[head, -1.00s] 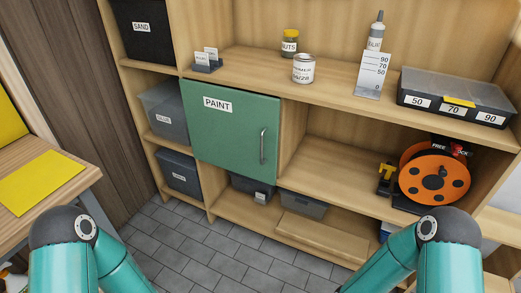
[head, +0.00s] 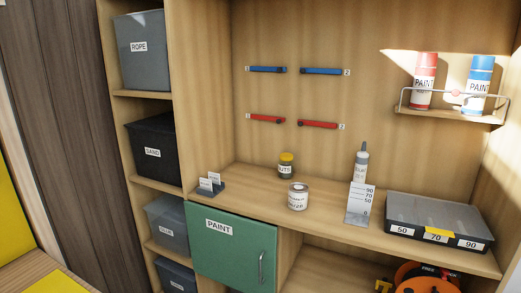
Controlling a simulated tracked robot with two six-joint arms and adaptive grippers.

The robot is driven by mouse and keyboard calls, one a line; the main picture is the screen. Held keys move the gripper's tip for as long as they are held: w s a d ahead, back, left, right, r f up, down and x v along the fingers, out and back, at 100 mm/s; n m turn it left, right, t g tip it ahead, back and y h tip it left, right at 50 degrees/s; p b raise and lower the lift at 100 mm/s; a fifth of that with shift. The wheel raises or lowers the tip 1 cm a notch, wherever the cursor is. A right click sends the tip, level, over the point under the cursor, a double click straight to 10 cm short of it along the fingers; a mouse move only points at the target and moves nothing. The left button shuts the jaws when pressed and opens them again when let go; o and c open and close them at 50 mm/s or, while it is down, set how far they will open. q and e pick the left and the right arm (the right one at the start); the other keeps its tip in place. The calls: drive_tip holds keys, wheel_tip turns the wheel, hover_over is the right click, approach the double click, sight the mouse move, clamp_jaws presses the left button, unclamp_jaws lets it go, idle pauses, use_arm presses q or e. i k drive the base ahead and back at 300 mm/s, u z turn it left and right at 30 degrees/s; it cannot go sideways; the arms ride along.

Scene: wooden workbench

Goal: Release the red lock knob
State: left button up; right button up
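An orange reel (head: 428,285) shows at the bottom right, in the compartment under the worktop, cut off by the picture's lower edge. A dark label with the word FREE (head: 428,268) sits at its top, just below the worktop's edge; the rest of the label is too small to read for sure. A lock knob cannot be made out clearly there. Neither gripper is in view.
A worktop holds a yellow-lidded jar (head: 286,165), an open can (head: 298,197), a glue bottle (head: 361,160), a height gauge (head: 358,205) and a grey lidded case (head: 435,223). Red and blue bars hang on the back wall. A green PAINT door (head: 230,247) is closed below.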

sight(444, 272)
drive_tip(key=u, duration=1.9)
drive_tip(key=i, duration=0.1)
drive_tip(key=z, duration=3.2)
